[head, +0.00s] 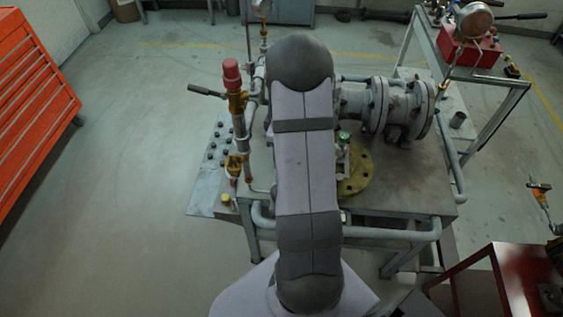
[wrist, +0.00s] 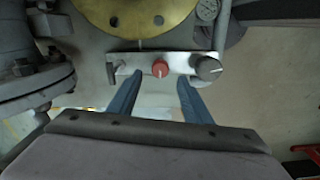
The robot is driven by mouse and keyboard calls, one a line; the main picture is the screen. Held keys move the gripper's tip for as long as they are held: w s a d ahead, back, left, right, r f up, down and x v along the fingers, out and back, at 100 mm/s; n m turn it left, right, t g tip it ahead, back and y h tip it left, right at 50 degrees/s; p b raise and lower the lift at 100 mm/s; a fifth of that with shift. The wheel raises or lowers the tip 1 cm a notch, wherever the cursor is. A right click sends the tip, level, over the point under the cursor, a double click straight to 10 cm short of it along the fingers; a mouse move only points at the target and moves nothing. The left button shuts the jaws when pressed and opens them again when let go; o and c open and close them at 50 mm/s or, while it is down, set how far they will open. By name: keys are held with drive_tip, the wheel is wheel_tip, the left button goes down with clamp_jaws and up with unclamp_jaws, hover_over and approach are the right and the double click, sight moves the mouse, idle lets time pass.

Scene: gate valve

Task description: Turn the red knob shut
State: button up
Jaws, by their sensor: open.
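The red knob (wrist: 160,68) shows in the wrist view, mounted on a pale metal strip (wrist: 143,58) below a round brass-coloured flange. A thin pointer mark shows on its face. My gripper (wrist: 160,78) is open, with one blue finger to the left of the knob and one to the right. There is space between each finger and the knob in the picture. I cannot tell how far the fingertips are from the strip in depth. In the head view my own arm hides the gripper, and I cannot make out the knob.
Large flanged pipework (wrist: 30,65) stands at the left. The head view shows the metal bench (head: 400,190) and a red-capped valve (head: 232,72).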

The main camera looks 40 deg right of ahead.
drive_tip(key=shift+f+p, duration=0.85)
drive_tip(key=shift+f, duration=2.05)
drive_tip(key=c, duration=1.1)
